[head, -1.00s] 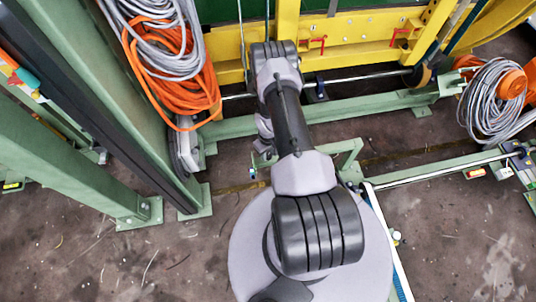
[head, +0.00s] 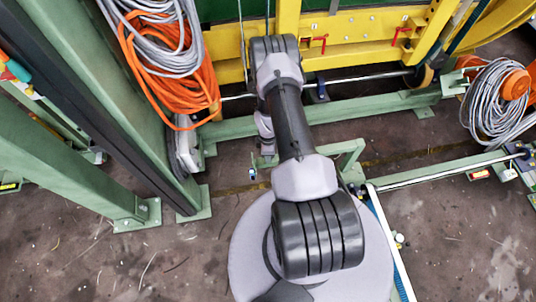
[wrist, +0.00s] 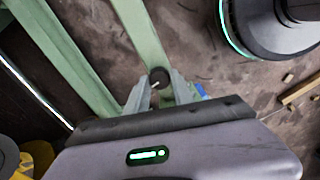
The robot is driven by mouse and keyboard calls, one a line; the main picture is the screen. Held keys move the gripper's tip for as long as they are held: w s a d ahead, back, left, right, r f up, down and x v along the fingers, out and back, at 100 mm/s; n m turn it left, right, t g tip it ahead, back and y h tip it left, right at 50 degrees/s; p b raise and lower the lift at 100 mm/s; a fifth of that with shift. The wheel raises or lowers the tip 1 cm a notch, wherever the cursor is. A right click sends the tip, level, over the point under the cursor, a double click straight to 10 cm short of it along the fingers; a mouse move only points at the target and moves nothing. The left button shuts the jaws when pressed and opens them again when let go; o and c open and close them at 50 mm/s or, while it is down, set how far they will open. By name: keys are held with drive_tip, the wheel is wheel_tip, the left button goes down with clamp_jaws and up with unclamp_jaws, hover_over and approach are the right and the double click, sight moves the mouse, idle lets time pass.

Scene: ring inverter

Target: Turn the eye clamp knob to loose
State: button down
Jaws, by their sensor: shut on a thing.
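The knob (wrist: 159,75) is a small dark round one with a pale line mark on its face. It shows in the wrist view, in front of a green beam. My gripper (wrist: 160,87) has its two grey fingers on either side of the knob and is shut on it. How far the knob is turned is too small to tell. In the head view, my arm hides most of the gripper, and I cannot make out the knob there.
Green frame beams (head: 330,125) surround the spot. A green post (head: 95,90) with orange and grey cables (head: 165,70) stands at the left. A yellow beam with red handles (head: 315,42) runs along the back. A cable reel (head: 498,95) is at the right. Bare floor (head: 425,225) lies at front right.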

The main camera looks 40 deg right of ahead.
drive_tip(key=shift+n, duration=1.3)
drive_tip(key=c, duration=1.1)
unclamp_jaws()
wheel_tip(320, 180, up, 17)
drive_tip(key=p, duration=0.6)
drive_tip(key=shift+r+p, duration=0.2)
drive_tip(key=shift+p, duration=0.1)
